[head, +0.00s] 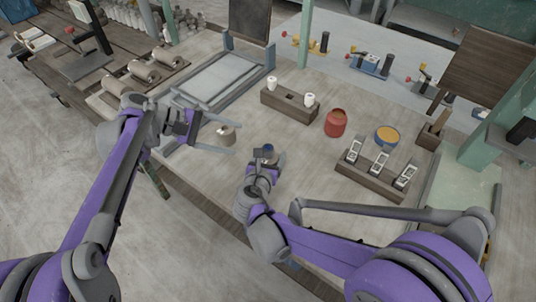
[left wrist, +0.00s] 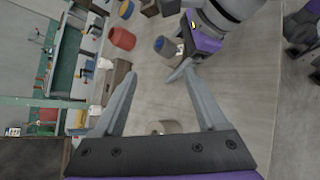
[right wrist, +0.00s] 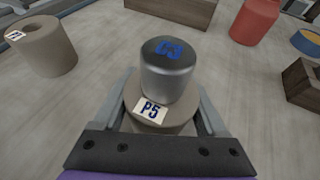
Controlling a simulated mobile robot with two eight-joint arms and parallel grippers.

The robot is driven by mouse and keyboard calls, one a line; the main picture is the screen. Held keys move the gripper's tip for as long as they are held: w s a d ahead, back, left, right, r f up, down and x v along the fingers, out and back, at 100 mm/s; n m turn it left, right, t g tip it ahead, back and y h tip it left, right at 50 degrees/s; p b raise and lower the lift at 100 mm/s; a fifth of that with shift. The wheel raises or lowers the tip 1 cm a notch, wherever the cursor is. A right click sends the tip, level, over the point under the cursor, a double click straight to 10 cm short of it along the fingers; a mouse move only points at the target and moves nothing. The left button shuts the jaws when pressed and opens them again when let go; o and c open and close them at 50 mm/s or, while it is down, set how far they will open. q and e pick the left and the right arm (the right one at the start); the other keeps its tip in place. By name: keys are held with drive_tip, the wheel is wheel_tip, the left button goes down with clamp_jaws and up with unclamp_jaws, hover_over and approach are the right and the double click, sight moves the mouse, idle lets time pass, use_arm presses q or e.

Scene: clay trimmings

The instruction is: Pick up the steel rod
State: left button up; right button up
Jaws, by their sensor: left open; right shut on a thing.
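The steel rod (right wrist: 169,72) is a short grey metal cylinder with a blue mark on its top. In the right wrist view it stands up out of a tan clay cylinder (right wrist: 180,128) labelled P5. My right gripper (right wrist: 165,105) is shut, its fingers on either side of the clay cylinder; where they touch is partly hidden. In the head view the rod (head: 268,152) is small, beside my right gripper (head: 265,160). My left gripper (head: 236,139) is open and empty above the table, near another tan cylinder (head: 226,134). That cylinder, with a hole in its top, also shows in the right wrist view (right wrist: 45,45).
A wooden block with white pieces (head: 290,104), a red jar (head: 335,123), a blue tin (head: 387,138) and a slotted wooden block (head: 370,185) stand to the back and right. A grey framed tray (head: 222,80) lies at the back left. Bare table separates them from the grippers.

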sight(268, 158)
use_arm(q)
drive_tip(key=shift+s+d+f+n+t+h, duration=0.15)
drive_tip(key=shift+d+f+n+t, duration=0.3)
drive_tip(key=shift+d+f+n, duration=0.85)
drive_tip(key=shift+w+d+f+n+t+h, duration=0.1)
drive_tip(key=shift+d+f+n+t+h, duration=0.25)
drive_tip(key=shift+d+n, duration=1.7)
drive_tip(key=shift+s+d+f+n+t+h, duration=0.1)
drive_tip(key=shift+d+f+n+t, duration=0.7)
drive_tip(key=shift+n, duration=1.45)
drive_tip(key=shift+d+f+g, duration=0.15)
drive_tip(key=shift+f+g, duration=0.1)
drive_tip(key=shift+g, duration=0.05)
clamp_jaws()
